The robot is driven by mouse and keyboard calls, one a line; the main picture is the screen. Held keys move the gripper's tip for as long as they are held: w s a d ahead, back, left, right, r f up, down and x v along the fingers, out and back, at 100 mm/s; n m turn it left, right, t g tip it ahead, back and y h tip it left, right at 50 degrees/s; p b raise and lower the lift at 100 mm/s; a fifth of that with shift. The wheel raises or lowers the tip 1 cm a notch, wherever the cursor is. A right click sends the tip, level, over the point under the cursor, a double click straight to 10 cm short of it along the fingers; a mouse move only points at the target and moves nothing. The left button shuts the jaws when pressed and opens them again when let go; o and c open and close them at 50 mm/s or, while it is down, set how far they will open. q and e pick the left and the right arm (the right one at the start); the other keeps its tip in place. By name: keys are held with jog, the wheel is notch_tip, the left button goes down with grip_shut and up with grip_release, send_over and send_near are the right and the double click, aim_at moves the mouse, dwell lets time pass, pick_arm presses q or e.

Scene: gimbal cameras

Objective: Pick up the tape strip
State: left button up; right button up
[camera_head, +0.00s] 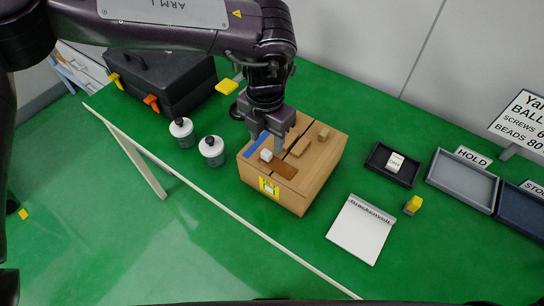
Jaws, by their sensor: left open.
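A brown cardboard box (318,165) stands on the green table. A blue strip (256,146) lies along the left part of its top, and a flat brown strip (285,169) lies near its front edge. I cannot tell for sure which of them is the tape strip. My left gripper (269,144) points down over the top of the box, open, with its fingers close to the blue strip and a small white block (266,155). Whether the fingers touch anything is unclear. My right gripper is out of view.
Small brown blocks (323,134) lie on the box. Two white bottles with dark caps (211,151) stand left of it, before a black case (165,80). A notepad (360,229), a yellow item (412,204) and a dark tray (374,156) lie to the right. The front table is mostly clear.

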aim_at(266, 152)
pick_arm(q)
notch_tip(266, 152, down, 4)
jog(key=shift+a+r+p, duration=0.15)
jog(key=shift+p, duration=0.6)
jog(key=shift+w+f, duration=0.1)
jog(key=shift+f, duration=0.45)
grip_shut()
jog(key=shift+r, duration=0.1)
